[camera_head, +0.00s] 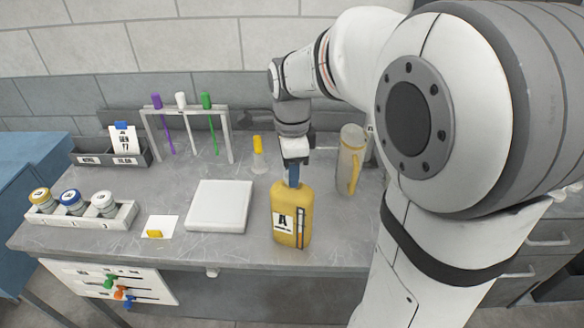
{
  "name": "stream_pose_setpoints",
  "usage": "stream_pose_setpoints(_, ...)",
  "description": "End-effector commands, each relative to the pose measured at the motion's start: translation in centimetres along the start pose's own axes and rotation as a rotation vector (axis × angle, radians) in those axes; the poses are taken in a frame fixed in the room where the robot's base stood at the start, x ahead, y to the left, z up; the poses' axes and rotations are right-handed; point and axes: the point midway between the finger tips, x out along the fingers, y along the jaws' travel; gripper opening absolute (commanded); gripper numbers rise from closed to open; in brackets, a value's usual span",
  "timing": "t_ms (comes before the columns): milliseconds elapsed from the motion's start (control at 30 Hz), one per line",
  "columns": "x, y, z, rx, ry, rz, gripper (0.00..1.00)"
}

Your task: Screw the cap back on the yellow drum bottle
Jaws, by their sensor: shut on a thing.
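The yellow drum bottle (281,224) stands upright near the front edge of the grey bench, with a white label marked A and a dark vertical strip.
A white square pad (219,206) lies left of the bottle. A small yellow-topped bottle (258,155), a rack (188,110) with coloured-topped sticks and a tray of jars (82,218) stand left. My arm covers the right side.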

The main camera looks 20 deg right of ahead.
Motion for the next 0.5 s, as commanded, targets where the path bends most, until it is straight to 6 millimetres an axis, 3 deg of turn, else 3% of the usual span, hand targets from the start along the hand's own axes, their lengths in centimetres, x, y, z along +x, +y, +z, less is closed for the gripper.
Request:
stream_pose_setpoints(133,0.04,0.01,0.01,0.042,0.000,0.001,0.13)
stream_pose_setpoints(400,0.09,0.02,0.01,0.362,0.000,0.001,0.13)
stream_pose_setpoints(500,0.09,0.02,0.01,0.393,0.000,0.001,0.13)
